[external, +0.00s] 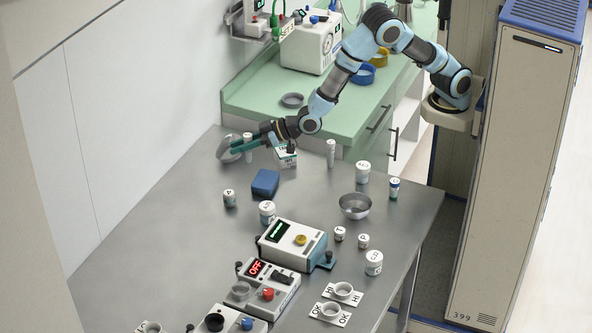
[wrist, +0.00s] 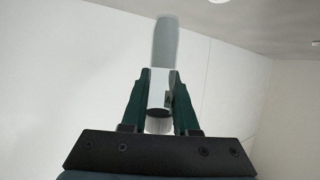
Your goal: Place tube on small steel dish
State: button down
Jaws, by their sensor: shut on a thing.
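My gripper (external: 246,146) is at the far left of the steel table, with its teal fingers shut on a pale tube (external: 248,142). The tube looks upright in the fingers; in the wrist view the tube (wrist: 166,45) shows a grey upper part and a whiter lower part with a dark mark. A shallow grey steel dish (external: 226,150) is just left of the fingers, which partly cover it. I cannot tell whether the tube touches the dish or table. A deeper steel bowl (external: 355,212) stands at the right of the table.
Another white tube (external: 331,153) stands near the green counter (external: 255,96). Jars and devices crowd the table's front; its left side is mostly clear.

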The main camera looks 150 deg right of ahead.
jog(key=s+d+m+g+h, duration=0.2)
jog(key=s+d+m+g, duration=0.2)
jog(key=s+d, duration=0.8)
send_over(219, 152)
notch_tip(219, 152, down, 5)
jog(key=shift+w+r+p, duration=0.15)
jog(key=shift+p, duration=0.3)
jog(key=shift+f+p, duration=0.7)
jog(key=shift+f, duration=1.75)
jog(key=shift+f, duration=0.1)
jog(key=c, duration=0.7)
grip_release()
